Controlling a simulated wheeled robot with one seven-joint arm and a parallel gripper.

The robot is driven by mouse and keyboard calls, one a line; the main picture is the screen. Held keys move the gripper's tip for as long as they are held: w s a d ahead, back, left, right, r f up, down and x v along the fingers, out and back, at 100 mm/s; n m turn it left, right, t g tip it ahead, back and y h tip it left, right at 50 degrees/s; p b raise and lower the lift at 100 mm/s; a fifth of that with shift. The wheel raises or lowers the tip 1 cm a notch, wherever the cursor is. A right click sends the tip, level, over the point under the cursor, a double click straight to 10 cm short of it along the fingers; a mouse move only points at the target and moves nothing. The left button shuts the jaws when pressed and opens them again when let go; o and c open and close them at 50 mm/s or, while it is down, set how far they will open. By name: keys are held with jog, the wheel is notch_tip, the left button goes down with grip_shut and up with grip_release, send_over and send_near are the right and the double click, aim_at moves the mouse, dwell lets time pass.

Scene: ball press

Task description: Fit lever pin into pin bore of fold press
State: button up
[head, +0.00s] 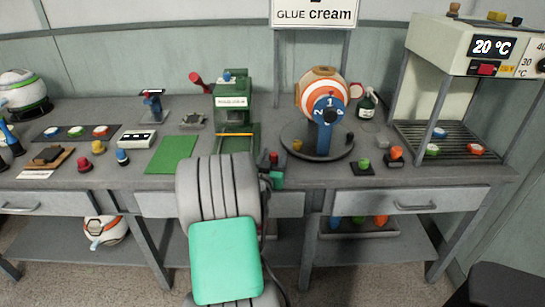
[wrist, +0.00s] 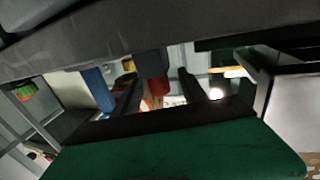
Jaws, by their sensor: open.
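The fold press (head: 236,112) is a green machine with a white label, standing at the back middle of the workbench. A red-ended lever (head: 197,79) sticks out to its upper left; whether it is joined to the press is unclear. I cannot make out the lever pin or the pin bore for certain. My gripper (head: 270,160) is at the bench's front edge, right of and nearer than the press, partly hidden by my arm. In the wrist view my open gripper (wrist: 160,92) has dark fingers, with a dark red piece (wrist: 153,88) seen between them; contact is unclear.
A striped ball on a blue stand (head: 324,130) sits on a round base right of the press. A green mat (head: 170,155) lies to its left. A rack with a temperature display (head: 490,48) stands far right. Small coloured parts crowd the bench.

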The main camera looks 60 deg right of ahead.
jog(key=x, duration=0.3)
jog(key=shift+d, duration=0.2)
grip_shut()
dwell(0.3)
